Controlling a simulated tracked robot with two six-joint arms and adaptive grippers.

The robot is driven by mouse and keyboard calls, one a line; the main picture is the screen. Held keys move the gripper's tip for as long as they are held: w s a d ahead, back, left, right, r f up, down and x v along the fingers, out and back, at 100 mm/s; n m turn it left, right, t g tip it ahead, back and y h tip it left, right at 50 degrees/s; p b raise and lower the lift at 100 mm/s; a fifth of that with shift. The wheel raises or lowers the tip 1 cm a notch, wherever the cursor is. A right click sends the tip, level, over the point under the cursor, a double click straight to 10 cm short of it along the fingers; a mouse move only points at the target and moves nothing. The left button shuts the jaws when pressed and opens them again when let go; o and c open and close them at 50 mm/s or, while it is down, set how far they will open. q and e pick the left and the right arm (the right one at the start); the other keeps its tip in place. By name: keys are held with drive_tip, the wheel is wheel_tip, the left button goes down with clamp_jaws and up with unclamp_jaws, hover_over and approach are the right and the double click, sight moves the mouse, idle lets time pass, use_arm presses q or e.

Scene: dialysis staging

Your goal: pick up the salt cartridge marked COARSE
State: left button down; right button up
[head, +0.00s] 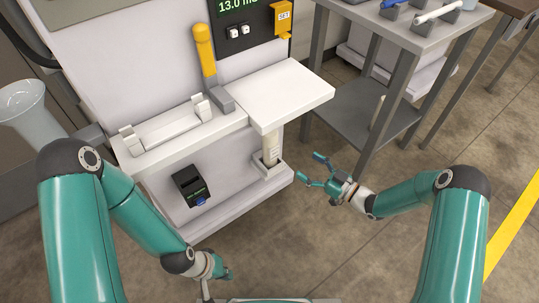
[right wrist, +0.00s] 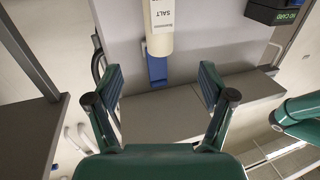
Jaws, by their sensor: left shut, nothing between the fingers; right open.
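A cream salt cartridge (head: 271,150) stands upright below the white shelf of the machine, its foot in a white holder (head: 268,168). In the right wrist view the cartridge (right wrist: 159,40) shows a white label reading SALT upside down; its smaller line is too small to read. A blue part (right wrist: 157,70) is at its end. My right gripper (head: 310,169) is open and empty, to the right of the cartridge and apart from it, with its fingers pointing towards it. My left gripper (head: 222,273) is low at the front, shut and empty, away from the cartridge.
The white shelf (head: 290,95) overhangs the cartridge. A black card reader (head: 190,186) is on the machine's front. A grey cart (head: 365,115) stands to the right; a pale object (head: 377,113) on its lower shelf is partly hidden by a leg. A yellow lever (head: 205,50) rises above.

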sight(276, 145)
drive_tip(key=b+x, duration=0.2)
drive_tip(key=x, duration=0.8)
drive_tip(key=shift+a, duration=0.2)
drive_tip(key=b+x, duration=0.1)
drive_tip(key=x, duration=0.3)
drive_tip(key=shift+w+f, duration=0.1)
drive_tip(key=shift+w, duration=0.05)
drive_tip(key=shift+w+a+b, duration=0.3)
drive_tip(key=shift+a, duration=0.05)
drive_tip(key=c, duration=1.4)
drive_tip(key=shift+r, duration=0.2)
